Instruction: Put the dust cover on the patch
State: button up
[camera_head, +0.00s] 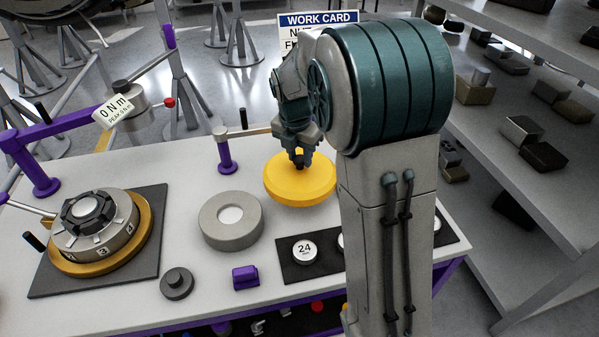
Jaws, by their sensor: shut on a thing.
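The dust cover appears to be the round yellow disc (300,184) with a small dark knob on top. My gripper (299,160) reaches down over the disc's middle and is shut on that knob. The disc looks level, near the back of the white table. Whether its underside touches the table or is just above it, I cannot tell. No part is plainly marked as the patch. A grey ring with a pale round centre (230,215) stands left of the disc, and a dark square mat (140,262) lies farther left.
On the mat stands a numbered grey dial on a gold ring (72,258). A black strip (288,268) holds round pieces, one marked 24, partly hidden by my arm. A dark knob (177,283) and purple block (245,277) sit in front. A purple post (225,155) stands behind.

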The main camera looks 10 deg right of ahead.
aim_at(299, 169)
jog(key=shift+f, duration=3.05)
jog(key=shift+f, duration=0.1)
jog(key=o, duration=1)
